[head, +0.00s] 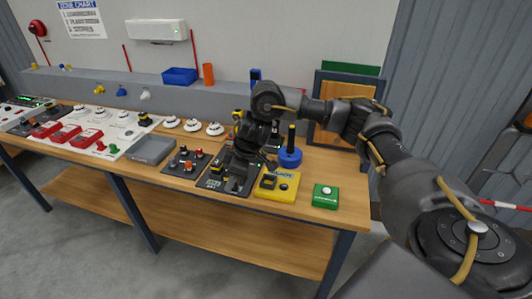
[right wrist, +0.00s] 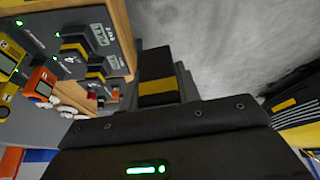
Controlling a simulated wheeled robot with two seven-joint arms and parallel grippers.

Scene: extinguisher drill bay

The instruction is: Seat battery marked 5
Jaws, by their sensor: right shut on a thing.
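My right gripper (head: 238,160) is over the dark battery board (head: 212,183) on the bench, its arm coming in from the right. In the right wrist view it is shut on a black block with a yellow band (right wrist: 157,93). I cannot read a number on this block. The board in that view (right wrist: 112,20) bears black-and-yellow blocks (right wrist: 75,46) in slots with green lights, left of the held block. The held block appears apart from them, beyond the board's edge. In the head view the gripper hides part of the board. My left gripper is not in view.
Right of the board are a yellow box (head: 280,185), a green box (head: 325,196) with a white button, and a blue round base (head: 290,157) with a black post. A dark knob panel (head: 187,160) lies to the left. The bench's front edge is close.

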